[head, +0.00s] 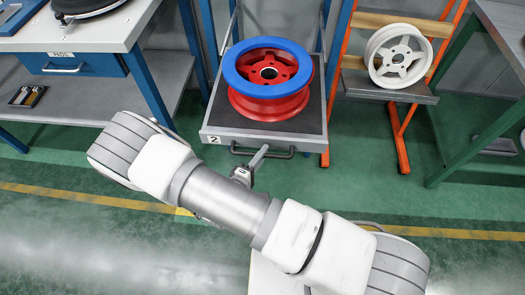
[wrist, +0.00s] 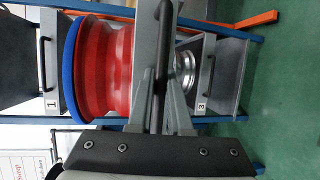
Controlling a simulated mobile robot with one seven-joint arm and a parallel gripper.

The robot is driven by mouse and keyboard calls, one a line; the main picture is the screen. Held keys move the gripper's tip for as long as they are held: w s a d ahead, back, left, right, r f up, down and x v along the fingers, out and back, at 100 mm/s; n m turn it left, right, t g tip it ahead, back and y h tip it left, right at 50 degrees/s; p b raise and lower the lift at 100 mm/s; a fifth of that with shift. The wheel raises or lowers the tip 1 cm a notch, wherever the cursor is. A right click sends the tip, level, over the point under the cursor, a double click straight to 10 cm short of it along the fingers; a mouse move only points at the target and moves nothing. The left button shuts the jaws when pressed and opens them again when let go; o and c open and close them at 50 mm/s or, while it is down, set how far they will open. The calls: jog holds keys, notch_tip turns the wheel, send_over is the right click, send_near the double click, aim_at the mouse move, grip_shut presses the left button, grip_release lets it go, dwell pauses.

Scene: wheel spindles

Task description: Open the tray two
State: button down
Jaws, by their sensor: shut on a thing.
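Tray two (head: 222,135) is a grey tray with a dark mat and a "2" label on its front. It stands out from the blue rack. A red wheel with a blue upper rim (head: 267,80) lies flat on it. The tray's dark bar handle (head: 282,155) runs along its front. My gripper (head: 259,156) is shut on the handle near its middle, with my arm crossing in front. In the wrist view, my gripper's fingers (wrist: 163,100) close around the handle (wrist: 163,50), and the red wheel (wrist: 105,65) shows beside the tray front (wrist: 145,45).
The wrist view shows tray one (wrist: 50,60) and tray three (wrist: 206,75) on the same rack. A workbench (head: 80,28) stands left. An orange stand (head: 398,140) with a white wheel (head: 398,56) and a green table (head: 470,145) stand right. Green floor in front is clear.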

jog(key=c, duration=0.8)
grip_release()
jog(key=shift+c, duration=0.2)
jog(key=shift+s, duration=0.1)
jog(key=p+v, duration=0.2)
jog(key=v, duration=1.5)
jog(key=shift+a, duration=0.15)
